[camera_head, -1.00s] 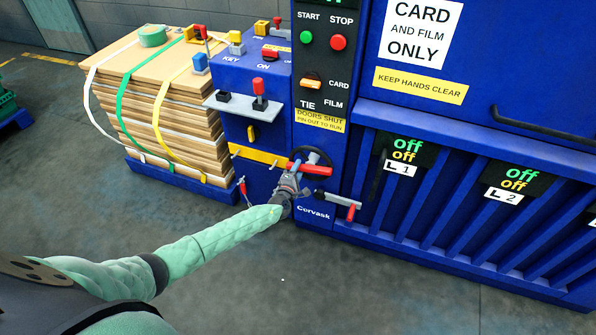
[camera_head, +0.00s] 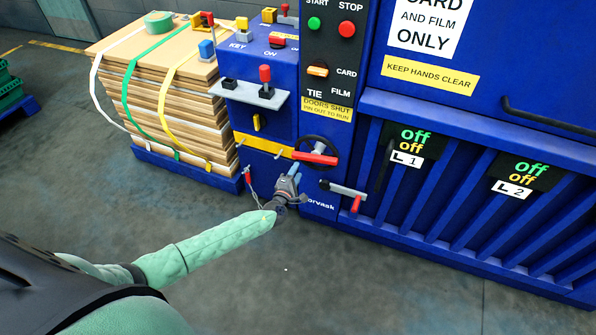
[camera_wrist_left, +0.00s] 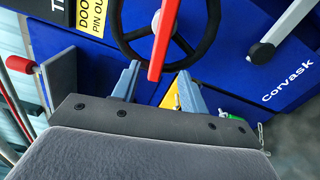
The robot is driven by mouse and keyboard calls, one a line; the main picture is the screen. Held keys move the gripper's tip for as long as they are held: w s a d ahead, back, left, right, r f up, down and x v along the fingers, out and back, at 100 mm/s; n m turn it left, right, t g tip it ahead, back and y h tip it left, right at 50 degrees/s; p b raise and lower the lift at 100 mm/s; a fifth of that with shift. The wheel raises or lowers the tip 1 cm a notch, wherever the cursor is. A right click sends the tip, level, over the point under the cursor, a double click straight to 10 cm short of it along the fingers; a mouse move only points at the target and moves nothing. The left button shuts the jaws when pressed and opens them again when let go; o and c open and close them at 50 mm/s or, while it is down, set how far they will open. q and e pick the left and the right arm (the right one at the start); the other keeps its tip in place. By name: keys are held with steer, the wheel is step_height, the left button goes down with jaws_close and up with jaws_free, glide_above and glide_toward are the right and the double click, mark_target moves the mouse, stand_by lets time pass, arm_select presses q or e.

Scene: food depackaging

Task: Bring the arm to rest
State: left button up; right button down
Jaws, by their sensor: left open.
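My left gripper (camera_head: 293,176) is at the end of the green-sleeved arm, in front of the blue baler's lower control panel. In the left wrist view its two blue-grey fingers (camera_wrist_left: 158,88) stand apart with nothing between them. A black handwheel (camera_head: 318,148) with a red handle (camera_head: 316,158) is mounted on the panel just beyond and above the fingers. In the left wrist view the handwheel (camera_wrist_left: 190,45) lies ahead of the fingertips, and its red handle (camera_wrist_left: 163,38) points down toward the gap. I cannot tell if they touch. My right gripper is not seen.
A grey lever with a red grip (camera_head: 355,204) sticks out right of the gripper. A shelf with a red-knobbed lever (camera_head: 265,77) is above. Strapped cardboard (camera_head: 180,110) stands on a blue pallet at left. The grey floor (camera_head: 330,275) in front is clear.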

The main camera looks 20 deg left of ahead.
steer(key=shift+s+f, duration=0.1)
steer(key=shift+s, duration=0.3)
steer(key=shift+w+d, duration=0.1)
